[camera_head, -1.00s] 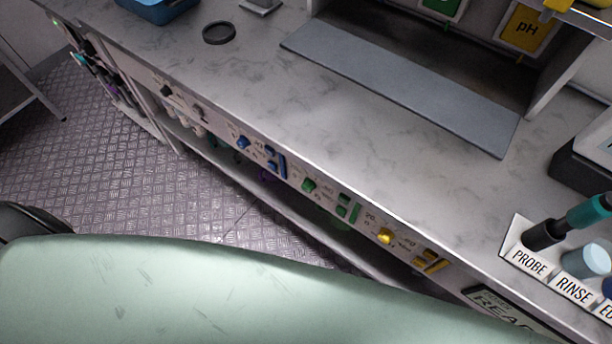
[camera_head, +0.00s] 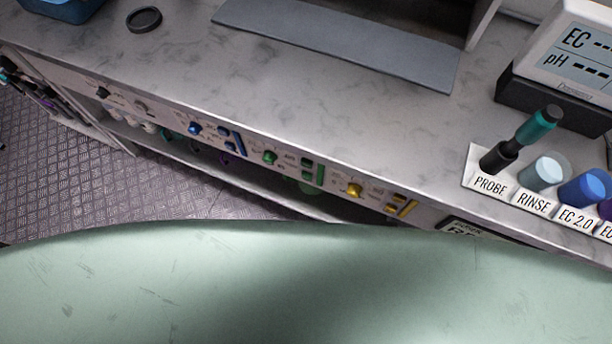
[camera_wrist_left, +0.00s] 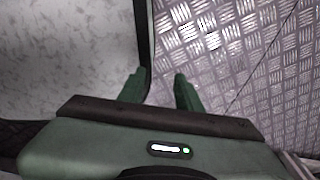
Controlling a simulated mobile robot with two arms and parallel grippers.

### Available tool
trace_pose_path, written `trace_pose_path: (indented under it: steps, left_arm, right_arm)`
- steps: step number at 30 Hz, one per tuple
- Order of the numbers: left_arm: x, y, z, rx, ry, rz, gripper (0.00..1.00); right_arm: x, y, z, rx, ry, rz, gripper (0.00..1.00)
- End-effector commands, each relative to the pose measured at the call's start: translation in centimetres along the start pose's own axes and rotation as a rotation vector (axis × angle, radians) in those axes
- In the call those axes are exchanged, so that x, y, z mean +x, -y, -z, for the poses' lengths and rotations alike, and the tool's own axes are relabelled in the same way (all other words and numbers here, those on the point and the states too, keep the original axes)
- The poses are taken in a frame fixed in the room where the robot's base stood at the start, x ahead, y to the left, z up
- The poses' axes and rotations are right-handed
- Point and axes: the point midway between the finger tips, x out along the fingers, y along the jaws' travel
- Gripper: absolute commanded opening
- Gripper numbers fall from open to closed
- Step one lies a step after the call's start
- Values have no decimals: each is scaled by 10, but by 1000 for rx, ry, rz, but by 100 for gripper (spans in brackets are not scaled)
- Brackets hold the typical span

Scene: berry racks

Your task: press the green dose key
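The front panel of the bench (camera_head: 225,139) carries blue, green and yellow control groups. In the head view, the green group has a round green knob (camera_head: 269,157) and small green keys (camera_head: 307,162) beside a green bar (camera_head: 320,175). Which green key is the dose key is too small to read. My left gripper (camera_wrist_left: 160,88) shows in the left wrist view with two green fingers apart and nothing between them. Pale worktop-like surface lies to its left and metal floor to its right. Neither gripper shows in the head view.
The blue knob (camera_head: 195,128) and yellow knob (camera_head: 354,189) flank the green group. A labelled rack (camera_head: 484,183) with a probe and coloured cups stands on the right worktop near an EC/pH meter (camera_head: 575,55). A grey board (camera_head: 340,42) lies behind. My pale green body part fills the bottom.

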Motion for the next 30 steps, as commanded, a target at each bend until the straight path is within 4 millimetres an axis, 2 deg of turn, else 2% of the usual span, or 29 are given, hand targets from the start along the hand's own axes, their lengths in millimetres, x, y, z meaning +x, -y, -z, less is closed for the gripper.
trace_pose_path:
  steps: [1,3,30]
  left_arm:
    - [0,0,0,0,0,0,17]
    - [0,0,0,0,0,0,0]
    - [0,0,-1,0,2,0,0]
  right_arm:
    - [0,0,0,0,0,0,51]
    - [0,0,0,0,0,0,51]
    - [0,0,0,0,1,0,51]
